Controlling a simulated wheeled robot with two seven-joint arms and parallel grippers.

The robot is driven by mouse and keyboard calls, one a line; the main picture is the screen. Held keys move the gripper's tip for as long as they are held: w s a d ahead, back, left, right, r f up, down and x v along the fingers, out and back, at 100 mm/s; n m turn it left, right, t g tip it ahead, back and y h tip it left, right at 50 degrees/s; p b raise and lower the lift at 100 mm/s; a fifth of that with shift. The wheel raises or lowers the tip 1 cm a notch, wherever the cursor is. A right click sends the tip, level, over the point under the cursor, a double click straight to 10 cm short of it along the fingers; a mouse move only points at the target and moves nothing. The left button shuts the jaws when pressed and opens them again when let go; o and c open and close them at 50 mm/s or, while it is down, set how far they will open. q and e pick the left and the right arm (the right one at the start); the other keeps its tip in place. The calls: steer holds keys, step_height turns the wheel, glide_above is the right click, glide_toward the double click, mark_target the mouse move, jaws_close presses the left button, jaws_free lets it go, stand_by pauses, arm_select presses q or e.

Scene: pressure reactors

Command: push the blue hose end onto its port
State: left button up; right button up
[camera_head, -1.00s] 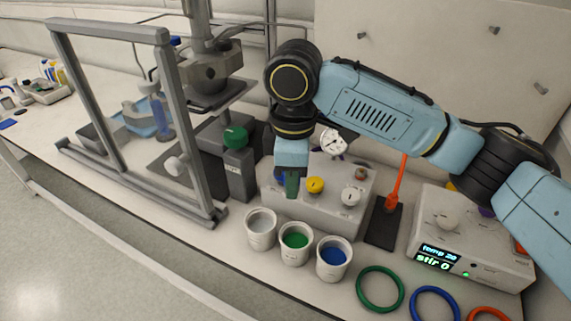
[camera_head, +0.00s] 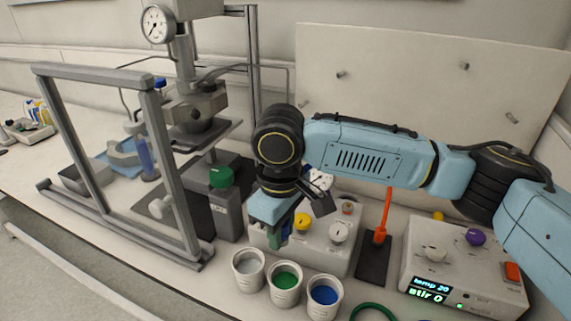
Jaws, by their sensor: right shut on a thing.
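My right gripper (camera_head: 276,238) points down in front of the left part of a white-grey box with knobs. It is shut on a small dark green thing (camera_head: 274,242), mostly hidden by the fingers, so its shape is not clear. A small blue fitting (camera_head: 160,82) shows near the grey tubing at the reactor head (camera_head: 197,103); I cannot tell whether it is the blue hose end. The port cannot be made out. My left gripper is not in view.
The knob box (camera_head: 325,255) has a yellow knob (camera_head: 303,222) and a white knob (camera_head: 338,233). White cups with grey, green (camera_head: 286,281) and blue (camera_head: 324,295) contents stand in front. A green-capped bottle (camera_head: 222,200) and a grey frame (camera_head: 170,165) are left. A stirrer (camera_head: 465,265) stands right.

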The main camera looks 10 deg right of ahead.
steer(key=m, duration=0.2)
steer(key=f+m, duration=0.1)
steer(key=m, duration=0.1)
steer(key=d+m, duration=0.1)
steer(key=m, duration=0.1)
steer(key=shift+s+f, duration=0.2)
steer(key=shift+f, duration=0.2)
steer(key=m, duration=0.2)
steer(key=f+m, duration=0.1)
steer(key=m, duration=0.1)
steer(key=shift+s+d, duration=0.1)
steer(key=shift+d, duration=0.25)
